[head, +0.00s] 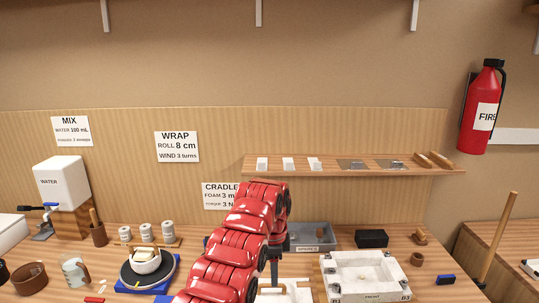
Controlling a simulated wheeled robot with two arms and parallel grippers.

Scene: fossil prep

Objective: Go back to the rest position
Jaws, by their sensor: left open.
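My left arm, red and segmented, rises from the bottom middle and bends over at the wrist. My left gripper (274,276) is dark and points down over the table, just above a pale block-like thing (285,292) at the bottom edge. The arm partly hides the gripper, and its fingertips are small; no held object shows. I cannot tell whether it touches the pale thing. My right gripper is not in view.
Right of the gripper stand a grey bin (318,236) and a white tray (365,273). A wall shelf (340,171) hangs behind the arm.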

